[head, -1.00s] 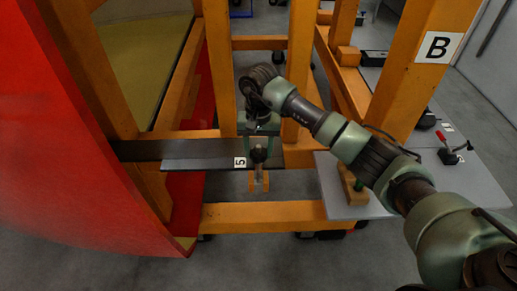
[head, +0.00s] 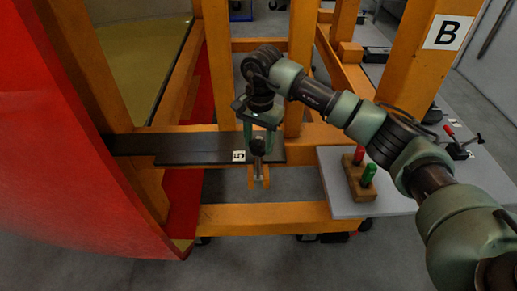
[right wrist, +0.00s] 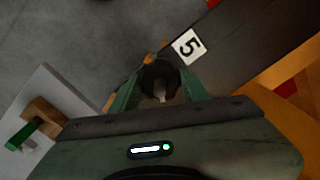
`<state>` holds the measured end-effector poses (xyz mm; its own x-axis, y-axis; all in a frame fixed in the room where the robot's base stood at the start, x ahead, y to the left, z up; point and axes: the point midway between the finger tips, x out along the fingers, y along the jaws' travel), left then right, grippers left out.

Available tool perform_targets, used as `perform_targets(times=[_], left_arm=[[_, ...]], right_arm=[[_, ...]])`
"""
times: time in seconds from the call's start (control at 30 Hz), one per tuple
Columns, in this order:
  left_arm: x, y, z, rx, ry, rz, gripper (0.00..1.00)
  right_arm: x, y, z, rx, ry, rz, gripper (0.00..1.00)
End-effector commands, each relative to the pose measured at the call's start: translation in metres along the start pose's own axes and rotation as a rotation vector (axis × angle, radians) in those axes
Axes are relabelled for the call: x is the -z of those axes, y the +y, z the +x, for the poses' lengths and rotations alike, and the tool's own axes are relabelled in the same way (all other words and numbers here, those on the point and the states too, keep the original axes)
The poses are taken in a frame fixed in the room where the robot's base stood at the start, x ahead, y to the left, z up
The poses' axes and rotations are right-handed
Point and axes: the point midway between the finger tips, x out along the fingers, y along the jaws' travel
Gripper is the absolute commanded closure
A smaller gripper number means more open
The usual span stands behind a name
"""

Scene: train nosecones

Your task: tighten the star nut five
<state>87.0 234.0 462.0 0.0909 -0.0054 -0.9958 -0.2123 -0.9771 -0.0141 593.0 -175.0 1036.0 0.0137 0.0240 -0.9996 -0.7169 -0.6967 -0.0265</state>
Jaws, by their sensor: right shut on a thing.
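The star nut (right wrist: 160,78) is a dark knob with a pale stud end at its centre. It sits at the dark plate marked 5 (head: 205,150), on the orange frame. My right gripper (right wrist: 158,88) is shut on the star nut, with one green finger on each side of it. In the head view the right gripper (head: 260,138) comes down from above onto the nut, just right of the 5 label (head: 239,156). The fingers hide part of the nut there. My left gripper is not in view.
A large red curved panel (head: 70,170) stands at the left. Orange beams (head: 265,217) surround the work spot. A grey table (head: 335,185) at the right bears a wooden block (head: 360,190) with red and green handles. A red-handled clamp (head: 458,147) lies farther right.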

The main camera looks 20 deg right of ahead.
Motion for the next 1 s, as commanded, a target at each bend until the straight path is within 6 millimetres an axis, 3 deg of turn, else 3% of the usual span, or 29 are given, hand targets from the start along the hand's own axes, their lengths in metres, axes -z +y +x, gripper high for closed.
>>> perform_targets(times=[0.03, 0.5, 1.0], left_arm=[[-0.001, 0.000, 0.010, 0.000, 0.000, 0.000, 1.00], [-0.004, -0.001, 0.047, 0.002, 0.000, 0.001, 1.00], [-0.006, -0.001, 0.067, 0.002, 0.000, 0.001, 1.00]], right_arm=[[0.001, 0.000, 0.004, 0.004, 0.003, 0.046, 0.95], [0.001, 0.001, 0.003, 0.029, 0.002, 0.486, 0.95], [0.000, 0.000, 0.000, 0.047, 0.000, 0.813, 0.95]])
